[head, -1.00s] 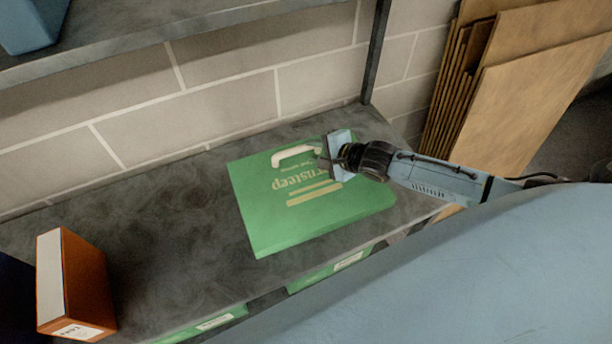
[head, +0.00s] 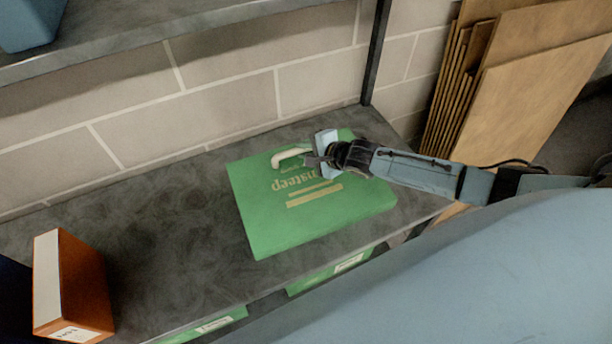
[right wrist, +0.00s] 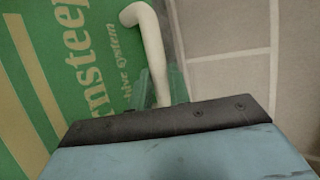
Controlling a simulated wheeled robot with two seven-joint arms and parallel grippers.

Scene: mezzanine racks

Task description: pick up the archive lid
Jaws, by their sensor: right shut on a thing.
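The archive lid (head: 270,220) is a flat green piece with tan lettering and a pale handle (head: 288,155). It lies on the dark grey shelf board. In the right wrist view, the lid (right wrist: 45,70) fills the left side and its handle (right wrist: 152,50) runs down to my jaws. My right gripper (head: 312,159) is at the handle's right end, over the lid's far edge, and is shut on the handle. The gripper's body (right wrist: 160,88) hides the handle's lower end in the wrist view. My left gripper is not in view.
An orange box (head: 85,285) stands at the shelf's left end. The shelf board (head: 160,230) is clear between it and the lid. Green boxes with labels (head: 330,272) show below the front edge. A dark upright post (head: 375,50) and brown panels (head: 530,95) stand at right.

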